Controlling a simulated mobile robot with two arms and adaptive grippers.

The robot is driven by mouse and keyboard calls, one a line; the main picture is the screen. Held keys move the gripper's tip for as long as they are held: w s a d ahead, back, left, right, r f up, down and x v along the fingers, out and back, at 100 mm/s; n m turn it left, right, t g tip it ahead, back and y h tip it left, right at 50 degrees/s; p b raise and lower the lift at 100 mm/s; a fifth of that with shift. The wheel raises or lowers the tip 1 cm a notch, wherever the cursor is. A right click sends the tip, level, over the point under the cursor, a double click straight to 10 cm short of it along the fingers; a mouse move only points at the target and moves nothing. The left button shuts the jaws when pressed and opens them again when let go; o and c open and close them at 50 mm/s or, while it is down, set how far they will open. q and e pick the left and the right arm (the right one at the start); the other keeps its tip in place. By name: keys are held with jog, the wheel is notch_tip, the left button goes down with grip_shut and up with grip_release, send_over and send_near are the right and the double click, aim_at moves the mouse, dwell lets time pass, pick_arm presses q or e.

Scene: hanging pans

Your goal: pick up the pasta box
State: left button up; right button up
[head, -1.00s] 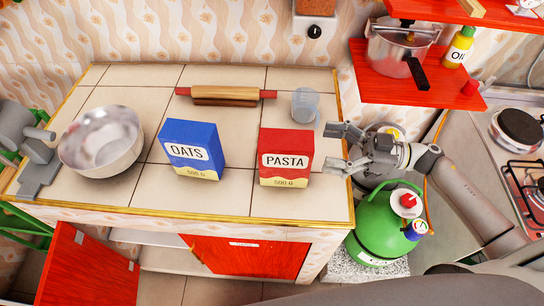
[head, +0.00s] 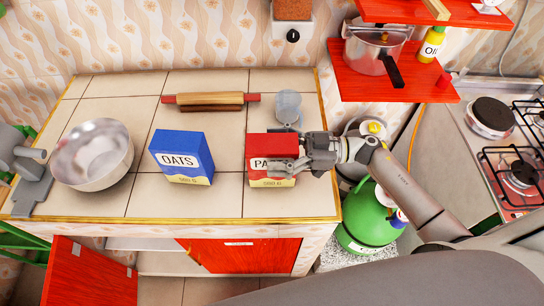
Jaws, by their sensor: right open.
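The red pasta box (head: 258,145) stands upright on the tiled counter, right of the blue oats box. Its right part and some of its label are hidden by my right gripper (head: 284,150). The right gripper is open and reaches in from the right at the box. One finger lies across the box's front; the other is up by its top right edge. I cannot tell whether the fingers touch the box. My left gripper is not in view.
The blue oats box (head: 181,157) stands left of the pasta box. A clear cup (head: 288,105) stands close behind the gripper. A rolling pin (head: 211,102) lies at the back, a metal bowl (head: 92,155) at the left. A green gas cylinder (head: 366,222) stands below my right arm.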

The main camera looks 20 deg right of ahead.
jog(key=shift+w+a, duration=0.15)
jog(key=shift+a, duration=0.3)
jog(key=shift+d, duration=0.1)
jog(key=c, duration=1.2)
jog(key=shift+r, duration=0.15)
